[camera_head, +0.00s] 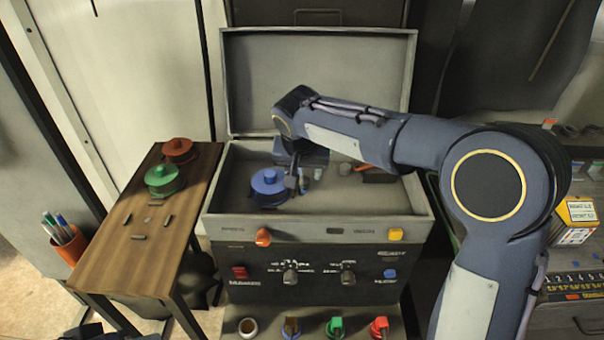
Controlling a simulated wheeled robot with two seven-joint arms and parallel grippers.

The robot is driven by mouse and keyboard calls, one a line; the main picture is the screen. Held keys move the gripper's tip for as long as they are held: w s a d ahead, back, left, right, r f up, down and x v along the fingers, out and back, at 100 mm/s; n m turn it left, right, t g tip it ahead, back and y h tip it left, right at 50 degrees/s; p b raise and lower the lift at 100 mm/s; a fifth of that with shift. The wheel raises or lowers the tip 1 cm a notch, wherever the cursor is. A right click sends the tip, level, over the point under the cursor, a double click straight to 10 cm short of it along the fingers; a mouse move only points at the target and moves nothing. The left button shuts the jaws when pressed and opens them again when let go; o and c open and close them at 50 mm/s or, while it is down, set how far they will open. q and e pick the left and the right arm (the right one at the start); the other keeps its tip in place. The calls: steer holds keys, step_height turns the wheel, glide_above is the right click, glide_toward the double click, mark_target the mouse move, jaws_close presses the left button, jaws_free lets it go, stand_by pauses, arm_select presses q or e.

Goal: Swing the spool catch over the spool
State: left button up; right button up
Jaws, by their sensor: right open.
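A blue spool (269,184) with a raised hub lies flat inside the open grey case, at its left. My right arm reaches in from the right, and my right gripper (303,184) points down just right of the spool. Its jaws are open, small in the picture and partly hidden by the wrist. I cannot make out the spool catch clearly; it may be at or behind the gripper. My left gripper is not recognisable in the view.
The case's raised lid (318,70) stands behind my arm. A wooden side table (125,245) at the left bears a green spool (163,180) and a red spool (178,150). An orange pen cup (70,246) stands left of it. Knobs and switches cover the case's front panel (318,262).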

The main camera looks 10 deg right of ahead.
mark_target(304, 179)
steer(key=shift+x, duration=1.8)
steer(key=c, duration=1)
